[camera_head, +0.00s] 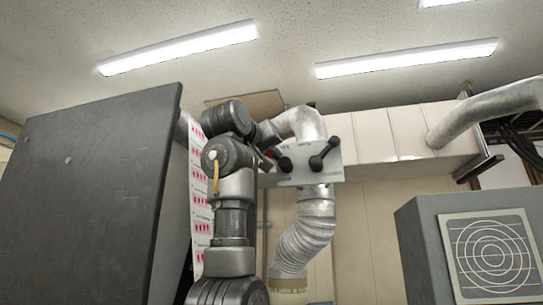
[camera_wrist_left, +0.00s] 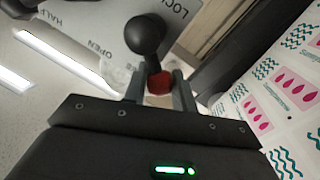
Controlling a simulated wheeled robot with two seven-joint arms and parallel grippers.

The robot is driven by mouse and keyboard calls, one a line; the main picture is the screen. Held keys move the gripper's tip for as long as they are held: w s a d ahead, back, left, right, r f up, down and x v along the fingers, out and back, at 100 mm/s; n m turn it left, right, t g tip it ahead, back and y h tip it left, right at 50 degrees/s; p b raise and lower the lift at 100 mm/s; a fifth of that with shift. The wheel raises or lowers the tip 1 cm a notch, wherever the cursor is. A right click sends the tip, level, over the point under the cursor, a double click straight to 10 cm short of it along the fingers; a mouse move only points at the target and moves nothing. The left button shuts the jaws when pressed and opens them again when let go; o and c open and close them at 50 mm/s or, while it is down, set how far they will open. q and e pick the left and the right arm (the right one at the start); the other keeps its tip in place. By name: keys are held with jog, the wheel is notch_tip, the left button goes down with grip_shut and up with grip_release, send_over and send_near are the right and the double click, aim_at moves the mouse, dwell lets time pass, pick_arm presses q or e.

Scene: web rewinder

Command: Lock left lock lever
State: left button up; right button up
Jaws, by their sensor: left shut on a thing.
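A pale plate (camera_head: 301,176) carries two black levers. The left lock lever (camera_head: 285,163) shows as a dark rounded part at the plate's left side, with its outer end hidden at my left gripper (camera_head: 268,154). In the left wrist view, the left lock lever (camera_wrist_left: 146,36) has a black rounded part and a short shaft leading to a red piece (camera_wrist_left: 159,82). My left gripper (camera_wrist_left: 158,90) is shut on the lever at that red piece, one finger on each side. The plate (camera_wrist_left: 100,28) bears the words LOCK, OPEN and HALF. My right gripper is not in view.
The right lever (camera_head: 325,153) tilts up to the right, close beside the left one. A silver duct (camera_head: 305,235) runs behind the plate. A large dark panel (camera_head: 90,190) stands at left, a printed web (camera_head: 201,190) beside my arm. A grey cabinet (camera_head: 425,250) stands at right.

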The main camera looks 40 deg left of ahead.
pick_arm(q)
jog(key=shift+s+a+f+n+y+b, duration=0.15)
jog(key=shift+f+n+y+b, duration=0.2)
jog(key=shift+f+n+b, duration=1)
jog(key=shift+a+n+y+b, duration=0.15)
jog(key=shift+n+y+b, duration=0.45)
jog(key=shift+n, duration=1.7)
jog(key=shift+s+a+f+n+y+b, duration=0.15)
jog(key=shift+f+n+b, duration=0.5)
jog(key=shift+n+b, duration=0.9)
jog(key=shift+n, duration=0.4)
jog(key=o, duration=1)
jog(key=shift+w, duration=0.35)
jog(key=shift+c, duration=0.2)
jog(key=shift+s, duration=0.15)
